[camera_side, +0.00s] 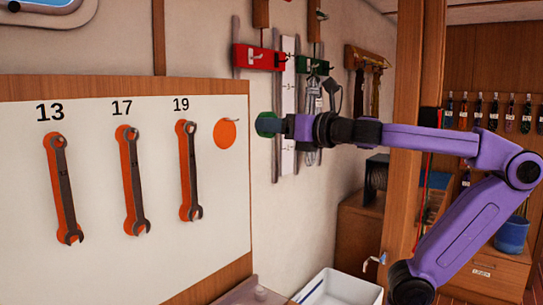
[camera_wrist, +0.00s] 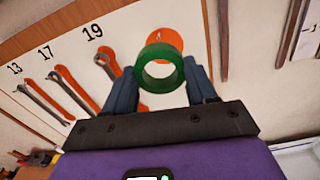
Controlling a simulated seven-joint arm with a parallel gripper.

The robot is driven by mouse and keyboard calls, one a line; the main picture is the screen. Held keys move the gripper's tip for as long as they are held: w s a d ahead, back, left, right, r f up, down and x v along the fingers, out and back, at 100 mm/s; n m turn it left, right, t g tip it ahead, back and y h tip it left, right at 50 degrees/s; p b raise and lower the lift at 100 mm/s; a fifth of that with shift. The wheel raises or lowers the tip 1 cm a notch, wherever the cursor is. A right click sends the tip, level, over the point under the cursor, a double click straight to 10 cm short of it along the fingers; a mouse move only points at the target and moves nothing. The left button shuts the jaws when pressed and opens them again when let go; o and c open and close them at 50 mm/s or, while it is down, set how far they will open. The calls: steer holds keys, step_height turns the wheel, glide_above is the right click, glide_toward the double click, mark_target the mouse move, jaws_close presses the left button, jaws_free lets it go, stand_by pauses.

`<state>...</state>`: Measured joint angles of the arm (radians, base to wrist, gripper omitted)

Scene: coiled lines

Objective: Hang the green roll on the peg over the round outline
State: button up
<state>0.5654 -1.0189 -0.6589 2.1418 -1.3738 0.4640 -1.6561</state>
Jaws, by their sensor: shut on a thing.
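The green roll (camera_wrist: 141,70) is a ring held between the two fingers of my gripper (camera_wrist: 160,88) in the wrist view. In the side view the roll (camera_side: 266,125) shows at the tip of my gripper (camera_side: 272,126), to the right of the board and apart from it. The round orange outline (camera_side: 225,135) is on the board's right part, with a small peg (camera_side: 235,122) sticking out near its top. In the wrist view the round outline (camera_wrist: 166,42) lies behind the roll, partly hidden by it.
Wrenches hang over orange outlines on the board (camera_side: 90,258) under 13, 17 and 19, the nearest wrench (camera_side: 191,170) left of the round outline. A red rack (camera_side: 258,57) and hanging tools are on the wall behind my gripper. A white bin (camera_side: 340,288) stands below.

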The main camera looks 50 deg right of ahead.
steer(key=shift+w+f, duration=0.2)
steer(key=shift+w, duration=2.5)
steer(key=shift+w+f, duration=0.15)
steer(key=shift+w, duration=2.55)
steer(key=o, duration=1.1)
steer(key=shift+o, duration=0.2)
steer(key=shift+s, duration=0.1)
steer(key=shift+s, duration=3.85)
